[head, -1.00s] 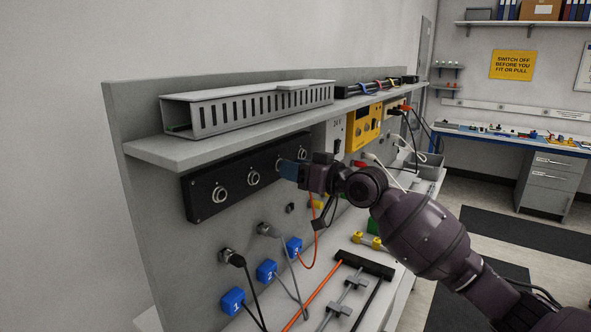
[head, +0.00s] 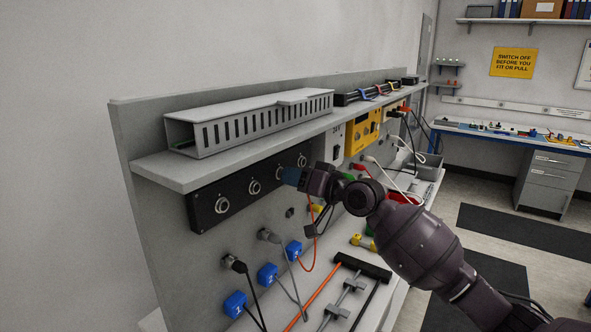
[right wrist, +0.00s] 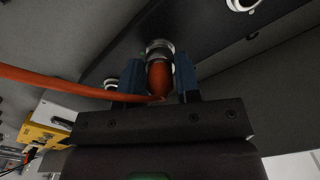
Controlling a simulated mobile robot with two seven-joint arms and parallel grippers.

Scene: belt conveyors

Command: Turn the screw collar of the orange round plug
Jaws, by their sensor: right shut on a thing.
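The orange round plug (right wrist: 159,78) sits at a socket in the black panel, with its orange cable running off to the left in the right wrist view. A grey metal screw collar (right wrist: 159,46) shows at its panel end. My right gripper (right wrist: 159,72) has its blue fingers on either side of the plug, shut on it. In the head view my right gripper (head: 284,176) is at the black socket panel (head: 238,198) and hides the plug; the orange cable (head: 312,255) hangs below. My left gripper is not in view.
Open round sockets (head: 222,205) line the panel left of my gripper. A grey shelf (head: 190,177) with a slotted duct (head: 250,120) juts out above. Blue numbered tags (head: 235,304) and cables hang below. A yellow unit (head: 362,130) stands further right.

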